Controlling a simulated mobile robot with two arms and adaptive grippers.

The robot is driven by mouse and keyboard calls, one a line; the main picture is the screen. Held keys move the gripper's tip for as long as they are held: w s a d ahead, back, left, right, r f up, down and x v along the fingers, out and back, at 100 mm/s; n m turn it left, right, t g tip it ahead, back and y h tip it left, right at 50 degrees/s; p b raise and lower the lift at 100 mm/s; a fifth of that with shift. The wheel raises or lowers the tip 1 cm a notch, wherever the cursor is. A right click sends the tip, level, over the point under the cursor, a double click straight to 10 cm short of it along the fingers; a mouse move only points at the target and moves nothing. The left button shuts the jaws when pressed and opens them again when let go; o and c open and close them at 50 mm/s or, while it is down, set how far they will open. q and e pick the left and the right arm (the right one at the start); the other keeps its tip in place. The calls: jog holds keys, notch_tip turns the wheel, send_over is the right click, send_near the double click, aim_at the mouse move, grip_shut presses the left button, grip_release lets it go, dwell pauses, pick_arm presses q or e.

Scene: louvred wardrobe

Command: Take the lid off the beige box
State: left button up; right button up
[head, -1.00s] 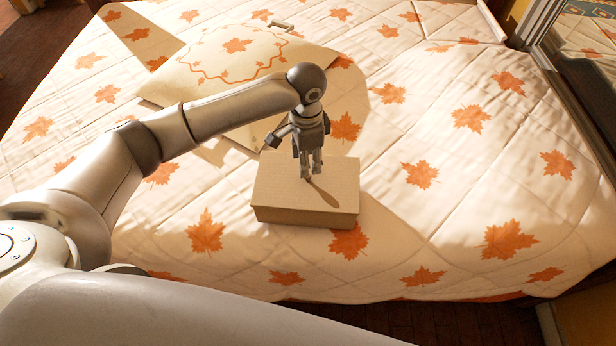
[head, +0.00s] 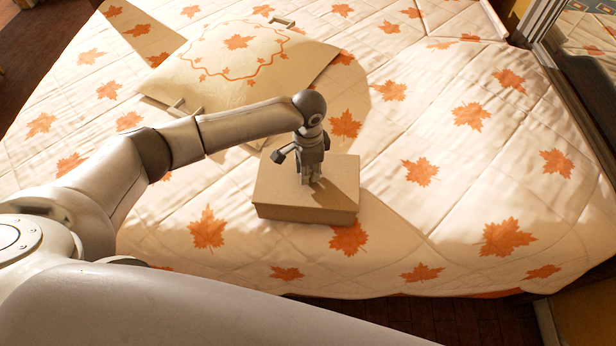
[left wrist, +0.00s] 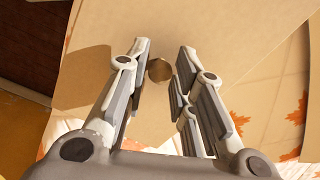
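The beige box (head: 290,213) sits on the bed. Its flat top (head: 270,186) fills much of the left wrist view (left wrist: 225,40). A small round brownish knob (left wrist: 159,69) shows on the top in the left wrist view; in the head view my gripper hides it. My left gripper (head: 309,182) points down over the middle of the top. In the left wrist view its fingers (left wrist: 160,68) are apart, one on each side of the knob, with gaps visible. I cannot tell whether the fingertips touch the top. My right gripper is not in view.
The box rests on a quilt (head: 440,215) with orange maple leaves. A beige cushion-like piece with a leaf pattern (head: 245,65) lies behind my left arm. A mirrored wardrobe door (head: 585,90) stands at the right. The quilt right of the box is clear.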

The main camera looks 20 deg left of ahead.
pick_arm(q)
grip_shut()
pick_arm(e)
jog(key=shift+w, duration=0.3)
pick_arm(q)
jog(key=shift+r, duration=0.1)
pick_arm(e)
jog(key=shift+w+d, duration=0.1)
pick_arm(q)
jog(key=shift+w+r+b, duration=0.1)
jog(key=shift+r+b, duration=0.2)
jog(key=shift+r, duration=0.35)
jog(key=w+a+r+b, duration=0.4)
jog(key=w+a+r, duration=0.3)
jog(key=w+r, duration=0.4)
jog(key=shift+w+a+r+b, duration=0.2)
jog(key=shift+w+r+b, duration=0.05)
jog(key=shift+w+b, duration=0.1)
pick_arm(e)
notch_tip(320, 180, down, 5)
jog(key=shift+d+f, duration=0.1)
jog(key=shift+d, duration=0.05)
